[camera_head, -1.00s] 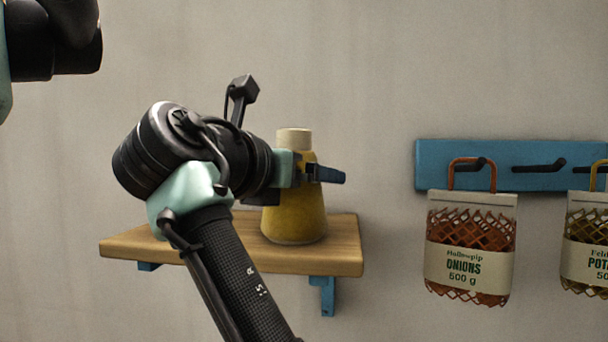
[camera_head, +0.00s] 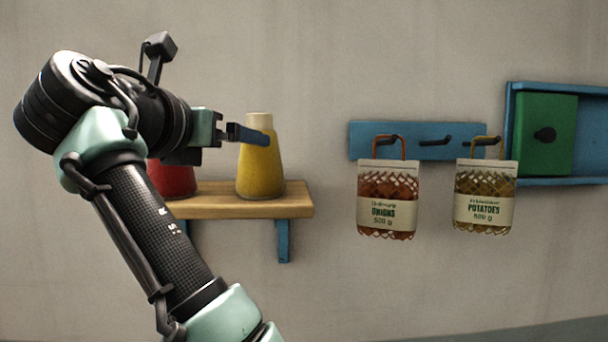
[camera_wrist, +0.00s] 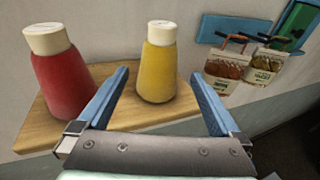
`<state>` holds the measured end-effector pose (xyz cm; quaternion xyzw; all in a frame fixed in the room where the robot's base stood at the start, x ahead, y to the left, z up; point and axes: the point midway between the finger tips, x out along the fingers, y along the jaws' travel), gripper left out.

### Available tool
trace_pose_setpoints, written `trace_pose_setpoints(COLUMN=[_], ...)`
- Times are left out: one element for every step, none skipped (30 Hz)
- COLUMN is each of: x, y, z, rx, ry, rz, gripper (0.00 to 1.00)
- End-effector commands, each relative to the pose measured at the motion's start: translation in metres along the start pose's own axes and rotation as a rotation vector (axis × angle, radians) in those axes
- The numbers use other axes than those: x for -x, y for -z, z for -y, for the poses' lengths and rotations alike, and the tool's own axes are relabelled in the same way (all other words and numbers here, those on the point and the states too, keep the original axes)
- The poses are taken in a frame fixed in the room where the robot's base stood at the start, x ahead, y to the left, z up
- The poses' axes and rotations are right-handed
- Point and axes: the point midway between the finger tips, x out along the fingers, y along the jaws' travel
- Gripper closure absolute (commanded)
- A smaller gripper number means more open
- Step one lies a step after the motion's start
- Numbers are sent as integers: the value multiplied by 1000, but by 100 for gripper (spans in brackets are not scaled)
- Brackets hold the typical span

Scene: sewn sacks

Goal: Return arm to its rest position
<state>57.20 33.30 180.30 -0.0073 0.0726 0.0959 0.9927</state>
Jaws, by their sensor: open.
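My gripper (camera_head: 245,134) is in front of the wooden shelf, at the left in the head view, with my arm rising from the bottom. In the wrist view its two blue fingers (camera_wrist: 158,100) are spread wide with nothing between them touching. A yellow bottle (camera_head: 260,165) with a cream cap stands upright on the shelf, beyond the fingers; it also shows in the wrist view (camera_wrist: 157,70). A red bottle (camera_wrist: 62,80) with a cream cap stands to its left on the shelf. In the head view my arm hides most of the red bottle (camera_head: 172,180).
The wooden shelf (camera_head: 290,200) has blue brackets. To its right a blue hook rail (camera_head: 362,140) holds an onions sack (camera_head: 387,205) and a potatoes sack (camera_head: 486,200). A blue frame (camera_head: 595,181) with a green sliding panel (camera_head: 540,110) is at far right. The wall between is bare.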

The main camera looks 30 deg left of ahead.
Motion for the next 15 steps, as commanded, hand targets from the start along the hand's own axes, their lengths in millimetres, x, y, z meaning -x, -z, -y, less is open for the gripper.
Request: trace_pose_setpoints(x=[0, 0, 0, 0, 0, -1, -2, -3, -4, -4, -5, -5, -5, -4, -3], y=[0, 0, 0, 0, 0, 3, 8, 12, 18, 24, 30, 38, 44, 49, 55], z=[0, 0, 0, 0, 0, 0, 0, 1, 2, 3, 5, 9, 12, 16, 24], rx=[0, 0, 0, 0, 0, -13, -44, -83, -155, -220, -297, -412, -507, -604, -736], ry=[0, 0, 0, 0, 0, -4, -15, -28, -52, -73, -97, -132, -161, -191, -229], rz=[0, 0, -1, -1, -1, 0, 4, 8, 18, 24, 33, 45, 55, 65, 77], gripper=[0, 0, 0, 0, 0, 0, 0, 0, 0, 0, 0, 0, 0, 0, 0])
